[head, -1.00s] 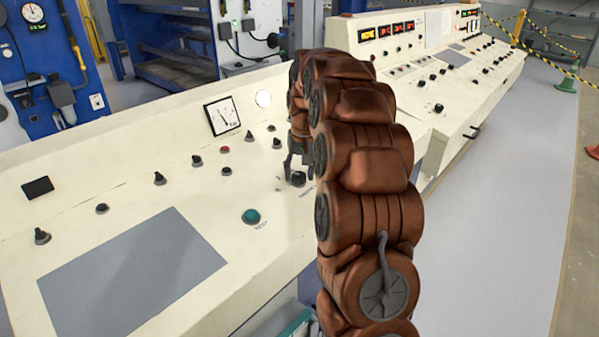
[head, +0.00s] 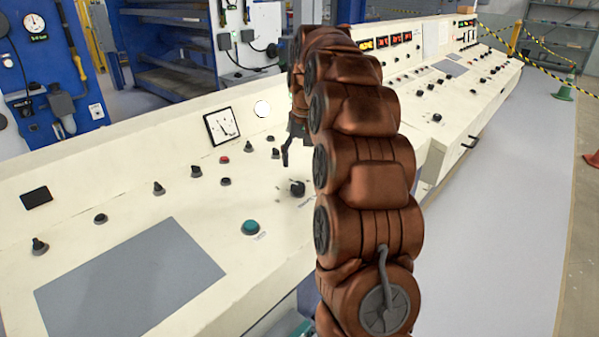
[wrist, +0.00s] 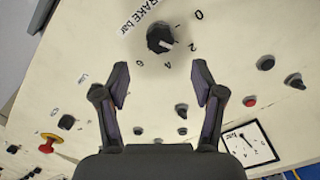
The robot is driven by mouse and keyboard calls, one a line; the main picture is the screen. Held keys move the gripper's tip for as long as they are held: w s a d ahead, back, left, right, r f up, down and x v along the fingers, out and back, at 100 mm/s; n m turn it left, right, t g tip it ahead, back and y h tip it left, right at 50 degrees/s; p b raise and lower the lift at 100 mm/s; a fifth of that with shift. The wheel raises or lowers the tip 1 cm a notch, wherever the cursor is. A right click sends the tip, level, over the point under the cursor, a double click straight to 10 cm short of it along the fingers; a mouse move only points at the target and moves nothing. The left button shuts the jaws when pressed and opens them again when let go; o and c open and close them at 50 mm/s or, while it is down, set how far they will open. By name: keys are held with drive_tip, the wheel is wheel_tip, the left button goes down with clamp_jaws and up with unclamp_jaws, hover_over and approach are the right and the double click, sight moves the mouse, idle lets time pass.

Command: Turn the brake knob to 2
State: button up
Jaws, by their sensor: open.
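The brake knob (wrist: 160,38) is a black knob on the cream console, beside a "BRAKE bar" label and the numbers 0, 2, 4 and 6. Its white mark points to the lower right in the wrist view, roughly toward 2, but the exact setting is hard to read. The brake knob also shows in the head view (head: 298,187), just left of my arm. My gripper (wrist: 160,78) is open and empty, its two fingers spread apart. In the head view my gripper (head: 286,155) hangs above the console, apart from the knob; one finger is partly hidden.
Several other black knobs, a red button (head: 224,160), a green button (head: 251,227) and a square gauge (head: 222,125) are on the console near the brake knob. A grey flat panel (head: 130,285) lies at the front left. Open floor is on the right.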

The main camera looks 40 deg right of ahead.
drive_tip(key=shift+s+r, duration=0.2)
drive_tip(key=shift+r, duration=1.8)
drive_tip(key=s+a+n+g+p, duration=0.1)
drive_tip(key=s+a+n+p, duration=0.25)
drive_tip(key=s+a, duration=1.15)
drive_tip(key=s+a+f+n+g+p, duration=0.1)
drive_tip(key=s+a+f, duration=0.2)
drive_tip(key=s, duration=0.7)
drive_tip(key=s+a+f+g+p, duration=0.1)
drive_tip(key=s+a+f+p, duration=0.1)
drive_tip(key=s+a, duration=0.4)
drive_tip(key=s+f, duration=0.1)
drive_tip(key=s, duration=0.4)
drive_tip(key=shift+s+a+n, duration=0.15)
drive_tip(key=shift+s+n, duration=0.15)
drive_tip(key=shift+n, duration=0.05)
